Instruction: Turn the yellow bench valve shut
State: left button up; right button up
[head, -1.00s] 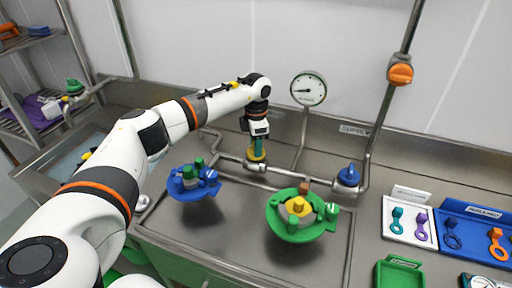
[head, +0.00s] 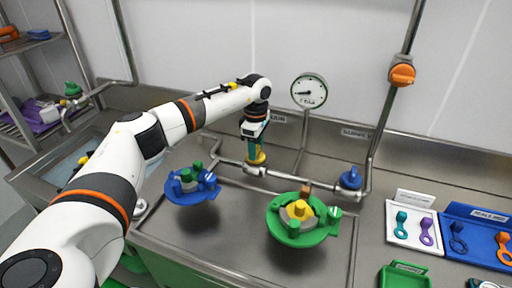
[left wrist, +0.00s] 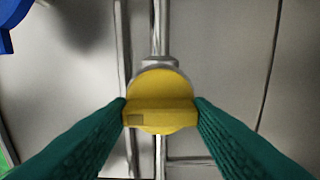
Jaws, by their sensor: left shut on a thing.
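The yellow bench valve (head: 257,159) sits on the pipe along the back of the steel bench, below the round gauge. My left gripper (head: 256,146) points down onto it, with teal fingers on the handle. In the left wrist view the yellow handle (left wrist: 160,88) is a round cap with a raised bar. The bar lies across the picture, crosswise to the pipe (left wrist: 158,30). The left gripper (left wrist: 160,112) is shut on the bar, one finger at each end. My right gripper is in neither view.
A blue valve (head: 350,180) stands on the pipe to the right, and an orange valve (head: 402,72) is on the upright pipe. A blue housing (head: 205,193) and a green housing (head: 285,234) are in front. The gauge (head: 309,91) is behind.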

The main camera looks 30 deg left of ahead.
pick_arm(q)
jog(key=shift+r, duration=0.15)
jog(key=o, duration=1)
notch_tip(320, 180, up, 12)
jog(key=shift+f+b, duration=0.1)
jog(key=shift+b, duration=1.05)
